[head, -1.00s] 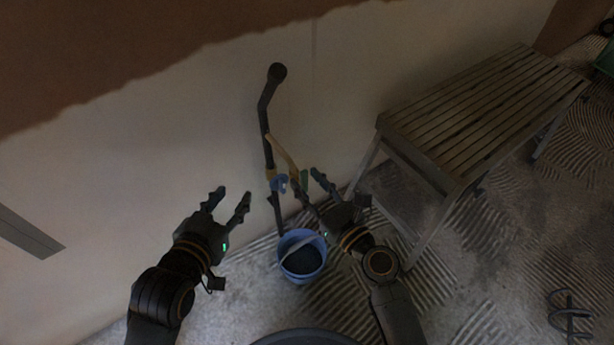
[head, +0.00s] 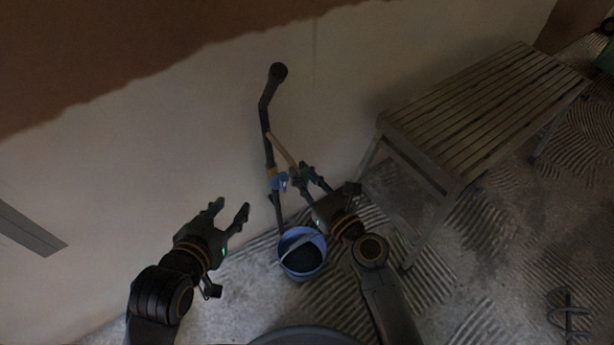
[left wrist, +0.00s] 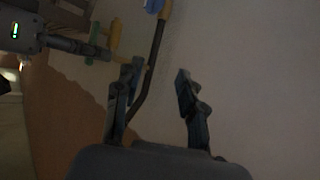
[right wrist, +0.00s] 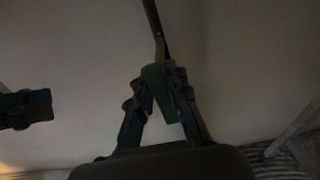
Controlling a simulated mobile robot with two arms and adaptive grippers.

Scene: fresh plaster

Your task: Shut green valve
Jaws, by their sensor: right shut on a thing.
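The green valve's handle shows between the fingers of my right gripper (head: 302,175) in the head view. In the right wrist view the green valve (right wrist: 158,88) is a flat green handle with a finger against each side. My right gripper is shut on it. The valve sits on a tan branch pipe (head: 281,148) that slants off a dark wall pipe (head: 267,122). The green valve (left wrist: 115,36) also shows in the left wrist view, partly hidden by fingers. My left gripper (head: 231,207) is open and empty, left of the pipe.
A blue valve (head: 279,182) sits on the dark pipe, close left of my right gripper. A blue bucket (head: 302,277) stands on the floor below. A slatted wooden bench (head: 480,105) is at the right.

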